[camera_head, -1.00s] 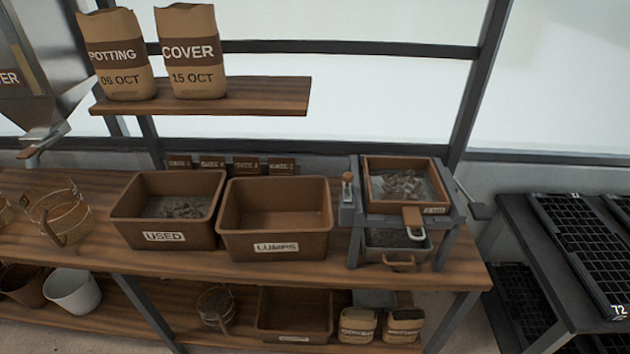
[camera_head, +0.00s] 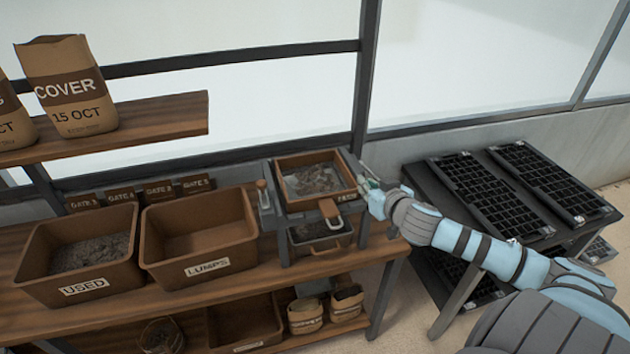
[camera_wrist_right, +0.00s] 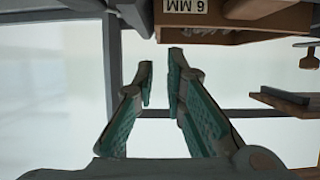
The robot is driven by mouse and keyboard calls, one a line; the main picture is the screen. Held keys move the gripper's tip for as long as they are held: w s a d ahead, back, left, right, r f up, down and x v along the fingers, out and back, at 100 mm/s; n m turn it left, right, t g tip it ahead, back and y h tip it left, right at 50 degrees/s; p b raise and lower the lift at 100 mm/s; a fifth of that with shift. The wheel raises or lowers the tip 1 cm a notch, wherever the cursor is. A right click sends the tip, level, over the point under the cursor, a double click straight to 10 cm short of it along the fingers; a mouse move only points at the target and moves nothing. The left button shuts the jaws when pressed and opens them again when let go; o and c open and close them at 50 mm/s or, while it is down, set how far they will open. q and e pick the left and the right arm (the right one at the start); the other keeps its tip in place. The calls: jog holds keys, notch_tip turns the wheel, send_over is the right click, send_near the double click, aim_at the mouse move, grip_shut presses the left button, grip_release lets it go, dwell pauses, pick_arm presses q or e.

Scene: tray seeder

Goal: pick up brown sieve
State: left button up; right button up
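The brown sieve (camera_head: 346,195) is a square wooden-looking frame with grey clumpy material on its mesh. It sits on top of a grey stand and has a brown handle at the front. In the right wrist view its wall (camera_wrist_right: 235,33) shows at the top, upside down, with a "6 MM" label. My right gripper (camera_head: 368,186) is just right of the sieve's front right corner, beside the stand. In the wrist view its green-padded fingers (camera_wrist_right: 161,68) are apart with nothing between them. My left gripper is not in view.
The grey stand (camera_head: 361,229) holds a lower pan (camera_head: 322,245) under the sieve. The "LUMPS" bin (camera_head: 200,255) is close on the left, the "USED" bin (camera_head: 80,280) beyond it. A dark table (camera_head: 415,178) with seed trays stands at right.

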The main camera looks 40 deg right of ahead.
aim_at(350, 173)
jog(key=b+x, duration=0.2)
jog(key=x, duration=1.1)
jog(key=shift+d+f, duration=0.2)
jog(key=shift+f, duration=0.05)
jog(key=shift+w+d+f, duration=0.1)
jog(key=shift+w+f, duration=0.05)
jog(key=shift+w, duration=0.1)
grip_shut()
jog(key=shift+s, duration=0.1)
jog(key=shift+r, duration=0.2)
